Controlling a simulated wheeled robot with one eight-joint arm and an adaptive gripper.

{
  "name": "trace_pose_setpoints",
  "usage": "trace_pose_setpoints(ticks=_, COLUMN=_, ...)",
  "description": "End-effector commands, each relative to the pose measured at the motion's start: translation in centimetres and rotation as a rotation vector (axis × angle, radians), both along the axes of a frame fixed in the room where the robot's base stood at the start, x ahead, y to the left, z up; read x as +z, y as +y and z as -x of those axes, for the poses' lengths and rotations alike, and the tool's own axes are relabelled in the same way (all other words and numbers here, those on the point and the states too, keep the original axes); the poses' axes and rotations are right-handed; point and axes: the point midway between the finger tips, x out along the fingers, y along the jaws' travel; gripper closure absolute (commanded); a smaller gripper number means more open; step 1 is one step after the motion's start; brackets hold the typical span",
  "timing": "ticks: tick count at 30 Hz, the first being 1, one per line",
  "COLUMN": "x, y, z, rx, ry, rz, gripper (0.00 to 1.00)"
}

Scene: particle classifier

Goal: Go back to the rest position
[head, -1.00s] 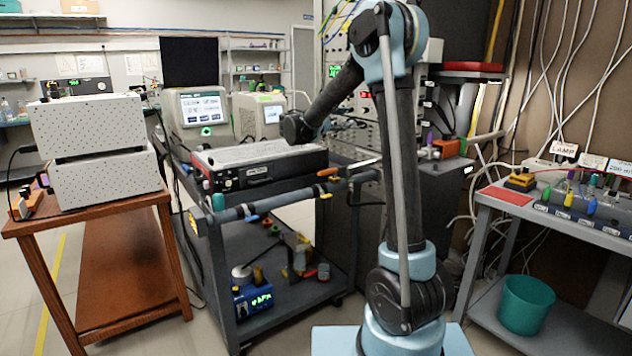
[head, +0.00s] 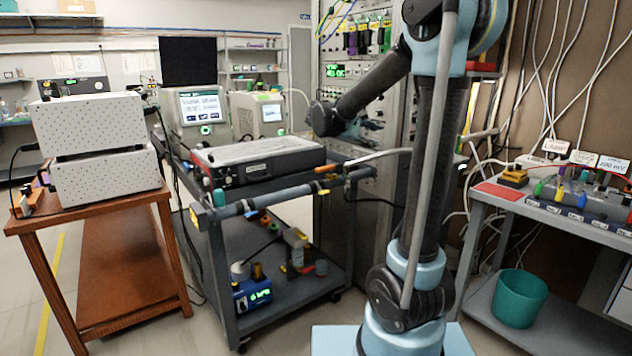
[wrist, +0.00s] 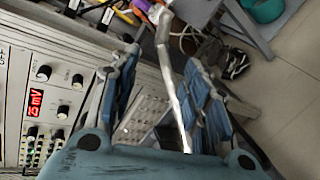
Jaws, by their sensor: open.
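My gripper (wrist: 165,85) shows in the wrist view with its two blue and grey fingers spread apart. It is open, and I see nothing gripped. A pale hose or cable runs through the view between the fingers, and its depth relative to them is unclear. In the head view my arm rises at the right and its dark forearm reaches left toward the tall instrument rack (head: 336,100). The gripper itself cannot be made out there. In the wrist view a panel with knobs and a red display (wrist: 36,104) lies left of the fingers.
A grey cart (head: 215,262) carries a flat black-sided instrument (head: 258,163). A wooden table (head: 120,212) with stacked white boxes (head: 100,150) stands left. A side bench (head: 560,207) with coloured plugs is right, with a teal bin (head: 519,298) below. Cables hang behind my arm.

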Motion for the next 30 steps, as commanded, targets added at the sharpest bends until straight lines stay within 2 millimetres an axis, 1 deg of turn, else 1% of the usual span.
trace_pose_setpoints(ticks=1, x=-0.6, y=-1.1, z=1.7, rx=-0.019, ry=0.004, rz=-0.044, gripper=0.57)
trace_pose_setpoints(ticks=5, x=-2.6, y=-3.2, z=5.7, rx=-0.069, ry=0.01, rz=-0.169, gripper=0.57)
trace_pose_setpoints(ticks=6, x=-3.3, y=-3.7, z=6.9, rx=-0.086, ry=0.011, rz=-0.207, gripper=0.57)
trace_pose_setpoints(ticks=8, x=-4.2, y=-4.3, z=8.8, rx=-0.11, ry=0.013, rz=-0.264, gripper=0.57)
trace_pose_setpoints(ticks=12, x=-6.7, y=-5.4, z=13.3, rx=-0.17, ry=0.014, rz=-0.398, gripper=0.57)
trace_pose_setpoints(ticks=14, x=-7.8, y=-5.6, z=15.2, rx=-0.197, ry=0.014, rz=-0.455, gripper=0.57)
trace_pose_setpoints(ticks=15, x=-8.5, y=-5.7, z=16.5, rx=-0.216, ry=0.013, rz=-0.493, gripper=0.57)
trace_pose_setpoints(ticks=19, x=-11.0, y=-5.8, z=20.5, rx=-0.277, ry=0.01, rz=-0.617, gripper=0.57)
trace_pose_setpoints(ticks=23, x=-13.6, y=-5.3, z=24.4, rx=-0.339, ry=0.005, rz=-0.74, gripper=0.57)
trace_pose_setpoints(ticks=24, x=-14.3, y=-5.1, z=25.6, rx=-0.358, ry=0.003, rz=-0.776, gripper=0.57)
trace_pose_setpoints(ticks=30, x=-18.3, y=-3.3, z=30.9, rx=-0.459, ry=-0.009, rz=-0.965, gripper=0.57)
